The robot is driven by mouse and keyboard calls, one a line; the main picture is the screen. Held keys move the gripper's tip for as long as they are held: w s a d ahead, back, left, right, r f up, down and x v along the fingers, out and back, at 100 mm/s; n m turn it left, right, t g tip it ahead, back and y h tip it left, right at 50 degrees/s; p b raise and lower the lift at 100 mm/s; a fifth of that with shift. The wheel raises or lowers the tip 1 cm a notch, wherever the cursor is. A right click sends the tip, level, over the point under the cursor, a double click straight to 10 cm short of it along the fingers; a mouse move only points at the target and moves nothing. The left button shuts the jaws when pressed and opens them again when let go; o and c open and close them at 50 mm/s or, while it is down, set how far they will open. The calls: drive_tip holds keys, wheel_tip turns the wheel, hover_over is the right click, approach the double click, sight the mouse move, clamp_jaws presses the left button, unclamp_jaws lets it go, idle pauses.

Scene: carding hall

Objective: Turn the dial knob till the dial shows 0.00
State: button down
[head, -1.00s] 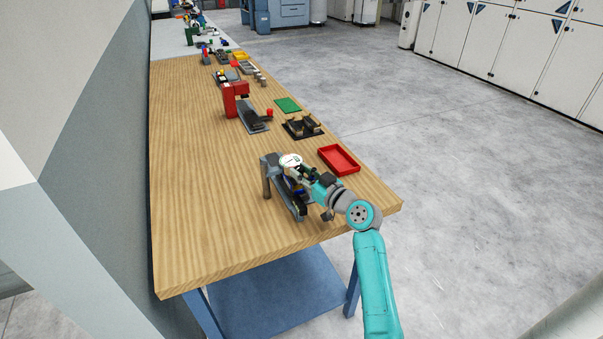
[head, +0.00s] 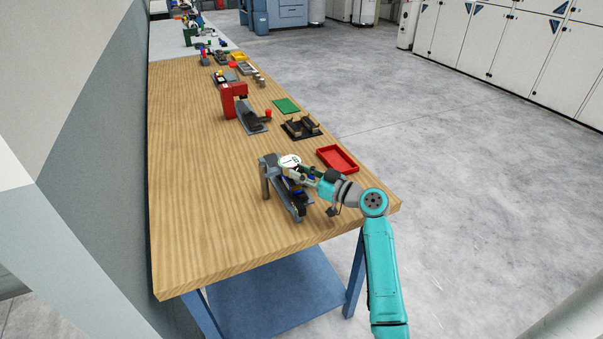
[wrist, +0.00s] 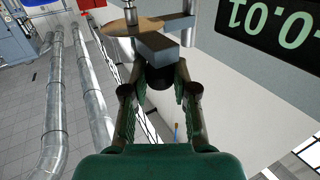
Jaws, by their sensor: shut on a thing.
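The dial (head: 289,161) has a round white face and sits on a grey stand (head: 265,178) near the front of the wooden bench. In the wrist view its black display (wrist: 262,38) is upside down and cut by the frame edge. The digits seem to read 0.01, perhaps with a minus sign. My gripper (head: 303,174) is at the dial, seen from the side. In the wrist view my gripper (wrist: 160,92) has its two fingers on either side of a dark round knob (wrist: 159,76), shut on it. The finger contact is partly hidden in shadow.
A red tray (head: 337,159) lies close behind my wrist. A black fixture (head: 301,127), a green plate (head: 286,105) and a red press-like device (head: 233,98) stand farther back. The bench's (head: 205,205) left front is bare.

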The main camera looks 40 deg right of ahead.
drive_tip(key=c, duration=0.9)
unclamp_jaws()
drive_tip(key=shift+s, duration=0.1)
drive_tip(key=v, duration=1.2)
drive_tip(key=shift+f, duration=0.1)
